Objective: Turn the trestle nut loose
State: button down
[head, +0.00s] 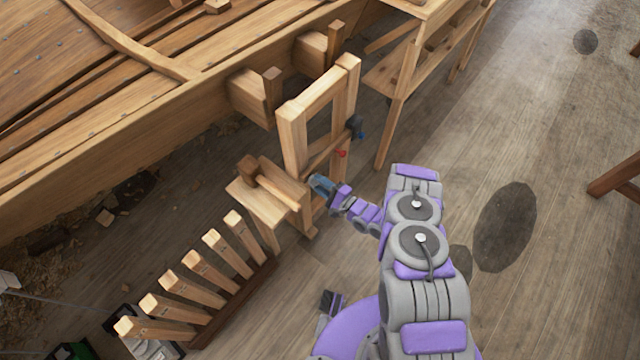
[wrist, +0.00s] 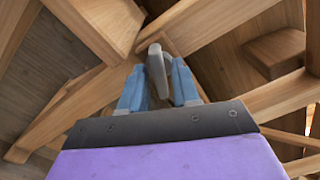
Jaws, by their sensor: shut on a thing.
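The wooden trestle (head: 292,130) stands beside the boat hull, with upright posts and cross pieces. My gripper (head: 319,186) is at the lower part of the trestle's near side. In the wrist view my gripper (wrist: 158,84) has its two blue fingers on either side of a grey, rounded bar-like piece, the trestle nut (wrist: 157,70), and is shut on it. The nut is in front of the trestle's wooden beams (wrist: 95,20). In the head view the nut is hidden by my gripper. A small red piece (head: 342,154) and a dark and blue piece (head: 356,128) show higher on the trestle.
The planked hull (head: 120,130) fills the upper left. A rack of wooden pegs (head: 200,270) stands at lower left, close to the trestle. A wooden bench (head: 400,90) stands behind. The floor to the right (head: 540,150) is mostly clear, with dark stains.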

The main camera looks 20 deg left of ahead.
jog(key=shift+s+n+p, duration=0.1)
jog(key=shift+n+p, duration=0.2)
jog(key=shift+p, duration=0.05)
jog(key=shift+f+n+p, duration=0.15)
jog(key=shift+n+p, duration=0.7)
jog(key=shift+n, duration=2.85)
jog(key=shift+s, duration=0.1)
jog(key=c, duration=1.2)
grip_release()
jog(key=shift+o, duration=0.2)
jog(key=shift+w, duration=0.2)
